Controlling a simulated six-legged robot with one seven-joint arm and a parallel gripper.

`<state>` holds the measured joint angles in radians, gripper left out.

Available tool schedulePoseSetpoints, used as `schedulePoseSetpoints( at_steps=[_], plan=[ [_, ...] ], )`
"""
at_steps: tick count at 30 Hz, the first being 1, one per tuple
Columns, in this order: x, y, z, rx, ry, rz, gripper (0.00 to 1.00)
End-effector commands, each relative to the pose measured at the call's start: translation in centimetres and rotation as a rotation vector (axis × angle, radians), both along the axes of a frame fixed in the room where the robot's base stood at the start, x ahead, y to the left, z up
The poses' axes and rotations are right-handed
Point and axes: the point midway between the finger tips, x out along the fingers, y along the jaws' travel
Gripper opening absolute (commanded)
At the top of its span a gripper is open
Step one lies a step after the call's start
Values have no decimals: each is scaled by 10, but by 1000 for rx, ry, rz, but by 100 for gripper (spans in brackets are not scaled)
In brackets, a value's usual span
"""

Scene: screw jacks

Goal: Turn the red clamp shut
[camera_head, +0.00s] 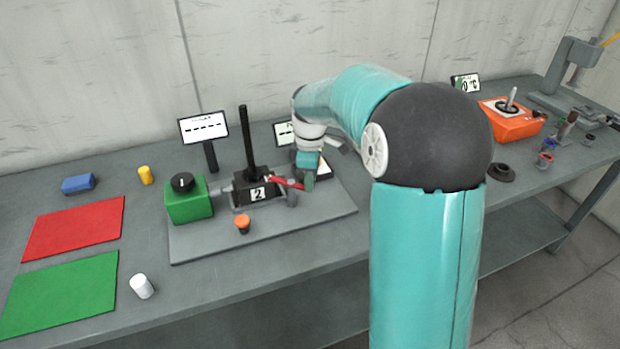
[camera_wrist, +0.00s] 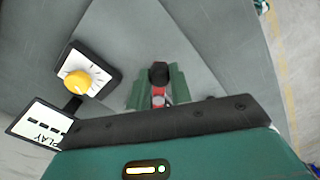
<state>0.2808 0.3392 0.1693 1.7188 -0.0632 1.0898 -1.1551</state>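The red clamp lever (camera_head: 287,182) sticks out to the right from the black block marked 2 (camera_head: 258,192) on the grey base plate. My gripper (camera_head: 308,178) is down at the lever's right end. In the wrist view, my gripper (camera_wrist: 159,88) has its two green fingers on either side of the red lever (camera_wrist: 158,96). The lever's dark end (camera_wrist: 158,73) shows between the fingertips. The gaps beside the lever are too small to tell whether the fingers press on it. My wrist and fingers hide part of the lever's right end in the head view.
A black post (camera_head: 248,140) rises behind the block. A small display (camera_head: 203,128) is behind. A yellow knob (camera_wrist: 78,82) is near my gripper in the wrist view.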

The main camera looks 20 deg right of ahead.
Motion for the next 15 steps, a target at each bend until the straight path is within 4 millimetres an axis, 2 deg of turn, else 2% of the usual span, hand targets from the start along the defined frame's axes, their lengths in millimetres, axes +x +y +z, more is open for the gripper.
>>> schedulePoseSetpoints(
  at_steps=[1,3,11,15],
  plan=[
    [1,0,-1,0,-1,0,29],
    [0,0,-1,0,-1,0,43],
    [0,0,0,0,-1,-1,43],
    [1,0,7,-1,-3,-1,43]
  ],
)
